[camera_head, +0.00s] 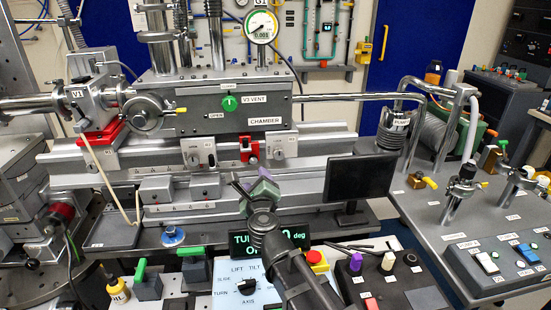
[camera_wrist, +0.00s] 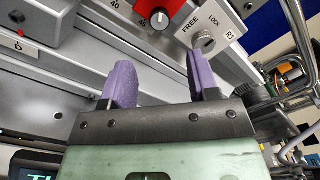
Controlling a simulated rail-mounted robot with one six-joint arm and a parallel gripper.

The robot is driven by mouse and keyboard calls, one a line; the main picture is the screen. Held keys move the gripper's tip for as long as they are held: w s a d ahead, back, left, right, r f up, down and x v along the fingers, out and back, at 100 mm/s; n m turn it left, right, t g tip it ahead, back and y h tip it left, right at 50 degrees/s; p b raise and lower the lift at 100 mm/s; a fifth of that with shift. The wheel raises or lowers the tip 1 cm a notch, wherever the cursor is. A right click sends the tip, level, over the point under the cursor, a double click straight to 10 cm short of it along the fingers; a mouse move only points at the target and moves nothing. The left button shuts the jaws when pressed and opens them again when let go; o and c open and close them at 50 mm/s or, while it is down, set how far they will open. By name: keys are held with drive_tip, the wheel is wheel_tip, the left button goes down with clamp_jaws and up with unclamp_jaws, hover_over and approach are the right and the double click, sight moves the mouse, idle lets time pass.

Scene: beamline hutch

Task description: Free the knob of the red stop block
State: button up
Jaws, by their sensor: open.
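The red stop block (camera_head: 249,149) sits on the front rail below the chamber, between two pale plates. My gripper (camera_head: 254,182) is in front of and below the block in the head view. In the wrist view, my gripper (camera_wrist: 162,80) has its two purple fingers apart with nothing between them. The knob lies beyond the fingertips, apart from them. Whether it is locked or free cannot be told.
A pale plate marked FREE and LOCK with a silver knob (camera_wrist: 204,41) is right of the red block, close beyond the right finger. A dark monitor (camera_head: 360,177) stands right of my gripper. A grey carriage (camera_head: 166,188) is on the lower rail to the left.

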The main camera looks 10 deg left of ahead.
sight(254, 162)
drive_tip(key=x, duration=1)
drive_tip(key=shift+w+a, duration=0.15)
drive_tip(key=shift+w, duration=0.2)
drive_tip(key=shift+c, duration=0.2)
drive_tip(key=c, duration=0.9)
